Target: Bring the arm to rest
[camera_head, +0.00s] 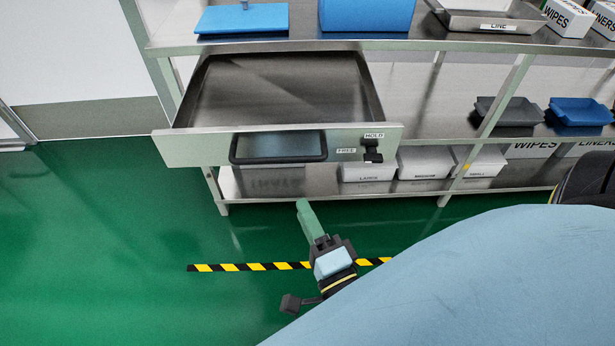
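My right gripper (306,212) is in the middle of the view, low in front of the shelf unit. Its green fingers point up and to the left. They overlap from this angle, so I cannot tell whether they are open or shut. No held object shows at its tips. A large pale blue part of my own arm fills the lower right. My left gripper is not in view. The steel drawer (190,147) is pulled out and empty. Its front has a black-framed handle (234,151), a dark latch (372,154) and the labels FREE and HOLD.
The steel shelf unit (453,45) holds a blue lid (240,19), a blue bin (366,14), a steel tray (490,18), white boxes (425,163) and small grey and blue trays. Yellow-black tape (240,267) marks the green floor, which is clear at left.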

